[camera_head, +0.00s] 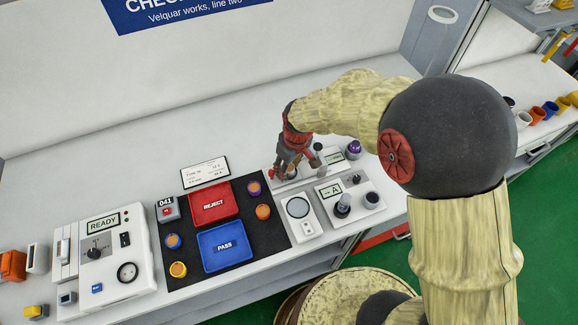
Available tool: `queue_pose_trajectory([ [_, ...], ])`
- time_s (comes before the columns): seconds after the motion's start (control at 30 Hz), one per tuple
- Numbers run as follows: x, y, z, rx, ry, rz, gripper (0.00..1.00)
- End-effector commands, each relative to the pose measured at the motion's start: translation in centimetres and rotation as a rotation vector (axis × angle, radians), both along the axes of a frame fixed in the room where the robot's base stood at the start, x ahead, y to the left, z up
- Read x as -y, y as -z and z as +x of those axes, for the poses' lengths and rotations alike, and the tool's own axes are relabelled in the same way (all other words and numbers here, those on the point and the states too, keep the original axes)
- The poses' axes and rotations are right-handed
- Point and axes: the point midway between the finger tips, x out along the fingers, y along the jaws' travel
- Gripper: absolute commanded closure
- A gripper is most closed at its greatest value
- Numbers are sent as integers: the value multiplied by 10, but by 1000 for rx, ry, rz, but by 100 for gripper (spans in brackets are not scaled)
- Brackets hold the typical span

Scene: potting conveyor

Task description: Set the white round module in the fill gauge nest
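My gripper (290,162) points down over a pale fixture (325,168) with a small green display (333,157), toward the back right of the bench. Something whitish shows at its fingertips, but I cannot tell if it is the white round module or part of the fixture. The fingers are too small and dark to read as open or shut. The fixture may be the fill gauge; its nest is not clearly visible. A grey unit marked A (331,190) in front carries two dark-topped round pieces with pale bases (343,206), (372,200).
A black mat (215,278) holds a red REJECT tray (230,214), a blue PASS tray (239,258) and several coloured round modules. A purple-topped piece (354,149) stands right of the display.

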Motion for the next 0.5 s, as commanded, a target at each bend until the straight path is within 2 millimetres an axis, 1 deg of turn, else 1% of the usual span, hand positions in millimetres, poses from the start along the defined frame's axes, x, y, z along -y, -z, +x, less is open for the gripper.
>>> queue_pose_trajectory([
  [0.03, 2, 9, -7, -20, -2, -6, 65],
  [0.17, 2, 3, -8, -20, -3, -6, 65],
  [0.27, 2, -10, -7, -18, -3, -6, 65],
  [0.37, 4, -29, -8, -15, -2, -4, 65],
  [0.5, 6, -62, -10, -10, -2, -3, 65],
])
